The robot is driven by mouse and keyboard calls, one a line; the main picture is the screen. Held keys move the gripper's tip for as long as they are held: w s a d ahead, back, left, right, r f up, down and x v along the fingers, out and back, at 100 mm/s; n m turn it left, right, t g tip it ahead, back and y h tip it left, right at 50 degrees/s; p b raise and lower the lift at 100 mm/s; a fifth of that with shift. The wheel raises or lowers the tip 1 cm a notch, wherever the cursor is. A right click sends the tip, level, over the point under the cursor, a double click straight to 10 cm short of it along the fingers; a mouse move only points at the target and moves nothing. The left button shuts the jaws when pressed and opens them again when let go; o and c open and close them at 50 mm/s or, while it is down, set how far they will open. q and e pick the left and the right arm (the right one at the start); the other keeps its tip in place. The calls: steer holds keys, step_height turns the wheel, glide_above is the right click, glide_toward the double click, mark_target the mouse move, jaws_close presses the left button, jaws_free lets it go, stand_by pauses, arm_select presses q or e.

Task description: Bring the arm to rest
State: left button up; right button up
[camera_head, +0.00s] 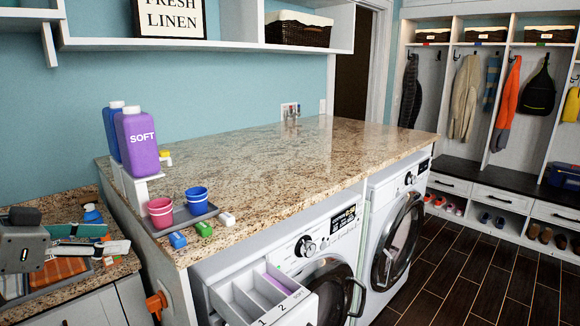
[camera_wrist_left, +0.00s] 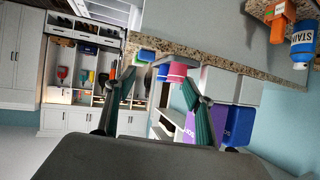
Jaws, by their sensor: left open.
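My left gripper (camera_head: 116,240) is at the left of the head view, over the lower counter at the left. Its two teal-lined fingers are spread apart, with nothing held between them. They also show apart in the left wrist view (camera_wrist_left: 157,80), where the pink cup (camera_wrist_left: 177,70) appears beyond them. My right gripper is in neither view.
The granite counter (camera_head: 270,165) holds a purple SOFT bottle (camera_head: 138,145), a pink cup (camera_head: 160,211) and a blue cup (camera_head: 197,201) on a grey tray. The washer's detergent drawer (camera_head: 262,296) is pulled out. The counter's middle is largely clear.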

arm_select(q)
steer(key=s+d+f+m, duration=0.1)
steer(key=d+f+m, duration=0.2)
steer(key=d+f, duration=0.65)
steer(key=d+f+m, duration=0.3)
steer(key=d+f, duration=0.3)
steer(key=f, duration=0.7)
steer(key=s+a+f+n+g+y, duration=0.4)
steer(key=s+a+f+y, duration=0.6)
steer(key=s+a+f, duration=0.3)
steer(key=d+f+n+t+h, duration=0.1)
steer(key=d+f+h, duration=0.2)
steer(key=d+f, duration=0.3)
steer(key=d+f+n+t+h, duration=0.2)
steer(key=d+f+h, duration=0.2)
steer(key=d, duration=0.7)
step_height(320, 180, down, 3)
steer(key=shift+w+r, duration=0.2)
steer(key=shift+w, duration=0.05)
